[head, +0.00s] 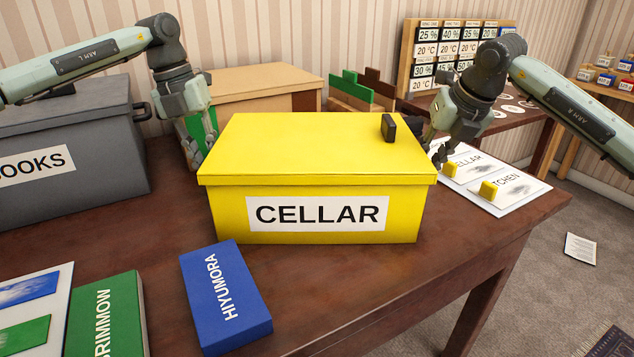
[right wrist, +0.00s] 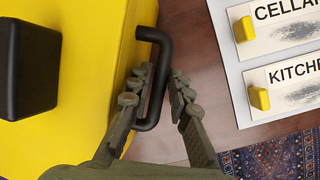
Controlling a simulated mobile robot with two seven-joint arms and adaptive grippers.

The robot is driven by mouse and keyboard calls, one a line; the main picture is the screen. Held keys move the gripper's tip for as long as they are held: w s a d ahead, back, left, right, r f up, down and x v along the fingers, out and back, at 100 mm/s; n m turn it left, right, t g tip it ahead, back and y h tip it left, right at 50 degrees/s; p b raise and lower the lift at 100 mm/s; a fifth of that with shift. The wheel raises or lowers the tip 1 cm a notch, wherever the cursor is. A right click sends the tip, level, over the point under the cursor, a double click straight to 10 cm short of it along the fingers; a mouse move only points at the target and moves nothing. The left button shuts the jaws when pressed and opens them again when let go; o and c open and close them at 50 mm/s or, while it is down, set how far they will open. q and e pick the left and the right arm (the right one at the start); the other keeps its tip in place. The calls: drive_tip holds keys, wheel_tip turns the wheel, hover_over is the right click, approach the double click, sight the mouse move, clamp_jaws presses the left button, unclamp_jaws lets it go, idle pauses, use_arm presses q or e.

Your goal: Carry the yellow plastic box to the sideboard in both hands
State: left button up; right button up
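The yellow plastic box (head: 315,150), lidded and labelled CELLAR, stands on the brown table. In the right wrist view its yellow side (right wrist: 90,60) carries a black handle (right wrist: 154,85). My right gripper (right wrist: 160,85) is open, with its fingers on either side of this handle and a gap to the right finger. In the head view my right gripper (head: 440,150) is at the box's right end. My left gripper (head: 199,150) is beside the left end, its fingers apart. The left end's handle is hidden. The sideboard cannot be made out for certain.
A grey BOOKS box (head: 70,140) stands at left. A cardboard-coloured box (head: 255,88) is behind. A white label sheet (head: 495,180) lies at right near the table edge.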

use_arm(q)
drive_tip(key=shift+f, duration=0.3)
use_arm(e)
drive_tip(key=shift+w+f, duration=0.1)
drive_tip(key=shift+f, duration=0.2)
use_arm(q)
drive_tip(key=shift+c, duration=0.6)
use_arm(e)
drive_tip(key=shift+c, duration=0.6)
use_arm(q)
clamp_jaws()
use_arm(e)
clamp_jaws()
use_arm(q)
drive_tip(key=shift+w+r, duration=0.1)
drive_tip(key=shift+r, duration=0.15)
use_arm(e)
drive_tip(key=shift+r, duration=0.3)
